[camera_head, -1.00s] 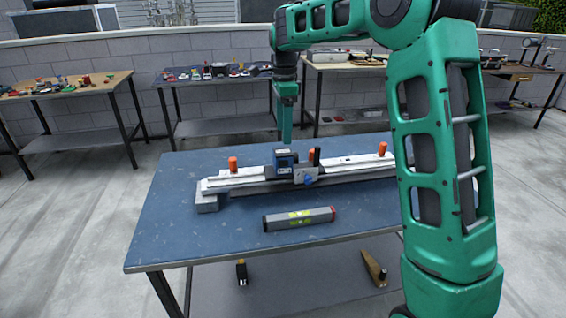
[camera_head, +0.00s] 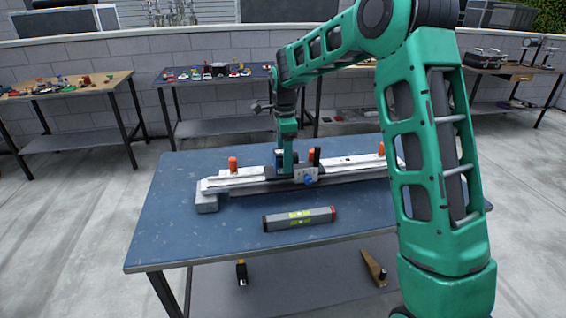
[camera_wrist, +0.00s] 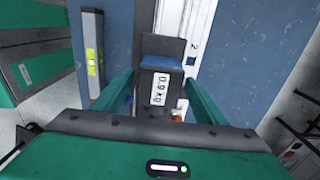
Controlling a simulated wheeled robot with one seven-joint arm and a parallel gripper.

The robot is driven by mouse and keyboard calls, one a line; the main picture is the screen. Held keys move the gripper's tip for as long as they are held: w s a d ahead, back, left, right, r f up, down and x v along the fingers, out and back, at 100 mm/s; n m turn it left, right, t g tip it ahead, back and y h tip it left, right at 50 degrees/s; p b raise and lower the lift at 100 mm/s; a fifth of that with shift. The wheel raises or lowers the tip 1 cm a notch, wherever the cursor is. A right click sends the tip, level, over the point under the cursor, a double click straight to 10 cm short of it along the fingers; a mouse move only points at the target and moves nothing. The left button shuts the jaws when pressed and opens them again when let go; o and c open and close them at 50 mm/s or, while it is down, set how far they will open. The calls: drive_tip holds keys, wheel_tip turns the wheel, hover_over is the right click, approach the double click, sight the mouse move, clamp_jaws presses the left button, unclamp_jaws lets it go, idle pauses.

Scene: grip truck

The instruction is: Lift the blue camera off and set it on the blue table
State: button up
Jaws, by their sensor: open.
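The blue camera (camera_head: 279,161) sits on the carriage of a silver rail (camera_head: 240,182) on the blue table (camera_head: 175,235). My gripper (camera_head: 286,165) is down at the camera, and its green finger covers much of it in the head view. In the wrist view the camera (camera_wrist: 161,64) shows as a dark block with a blue strip and a white weight label, between the two fingers of my open gripper (camera_wrist: 160,80). I cannot tell whether either finger touches it.
Orange knobs (camera_head: 232,164) stand on the rail, and a black post with a blue knob is just right of the camera. A grey spirit level (camera_head: 299,219) lies in front. The table's left and front areas are clear.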

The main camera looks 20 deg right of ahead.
drive_tip(key=c, duration=1.4)
drive_tip(key=shift+r, duration=0.1)
